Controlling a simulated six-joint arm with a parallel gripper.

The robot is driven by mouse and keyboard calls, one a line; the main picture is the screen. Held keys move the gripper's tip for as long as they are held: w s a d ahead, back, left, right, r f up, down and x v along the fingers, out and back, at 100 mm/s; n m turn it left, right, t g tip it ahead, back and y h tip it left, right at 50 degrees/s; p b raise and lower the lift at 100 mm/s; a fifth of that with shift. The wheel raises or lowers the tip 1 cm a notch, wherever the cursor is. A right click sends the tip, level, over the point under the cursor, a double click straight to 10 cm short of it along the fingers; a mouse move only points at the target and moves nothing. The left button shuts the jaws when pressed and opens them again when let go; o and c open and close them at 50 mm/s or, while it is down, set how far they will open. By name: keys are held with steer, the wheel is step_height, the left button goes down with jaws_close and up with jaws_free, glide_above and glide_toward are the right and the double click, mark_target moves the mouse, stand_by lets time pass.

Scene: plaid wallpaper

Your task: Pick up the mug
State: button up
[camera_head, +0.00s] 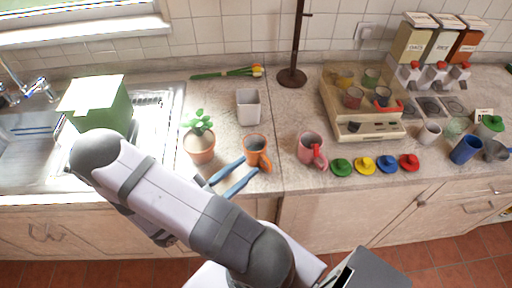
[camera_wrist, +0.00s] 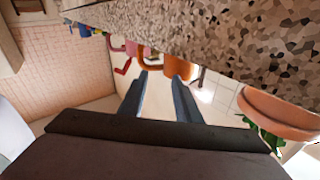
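An orange mug (camera_head: 255,147) stands upright on the counter with its handle towards the front right. It also shows upside down in the wrist view (camera_wrist: 180,67). A pink mug (camera_head: 307,147) with a red handle stands to its right; part of it shows in the wrist view (camera_wrist: 131,48). My gripper (camera_head: 251,165) has two blue fingers, open and apart with nothing held between them. Its tips are close to the front left of the orange mug; in the wrist view the fingers (camera_wrist: 160,76) point at the mug and its handle. I cannot tell whether they touch it.
A potted plant (camera_head: 201,148) stands close to the left of the fingers. A white square pot (camera_head: 248,106) is behind the orange mug. Coloured lids (camera_head: 364,165) line the front right, before a coffee machine (camera_head: 374,122). A blue mug (camera_head: 465,150) stands far right. A sink is left.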

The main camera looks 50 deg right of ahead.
mark_target(268, 169)
steer(key=s+f+g, duration=0.1)
steer(key=s+f+g+y, duration=0.1)
steer(key=shift+s+a+f+m+g, duration=0.15)
steer(key=shift+s+f+m+g, duration=0.15)
steer(key=shift+f+m, duration=0.1)
steer(key=shift+s+d+r+p, duration=0.1)
steer(key=shift+d+r+p, duration=0.05)
steer(key=shift+d+p, duration=0.3)
steer(key=shift+s+d, duration=0.1)
steer(key=shift+d, duration=0.45)
steer(key=shift+s+d+r+p, duration=0.1)
steer(key=shift+s+d+p, duration=0.05)
steer(key=shift+d+p, duration=0.2)
steer(key=p+x, duration=0.2)
steer(key=x, duration=0.1)
steer(key=shift+s+d+r, duration=0.15)
steer(key=shift+d, duration=0.55)
jaws_close()
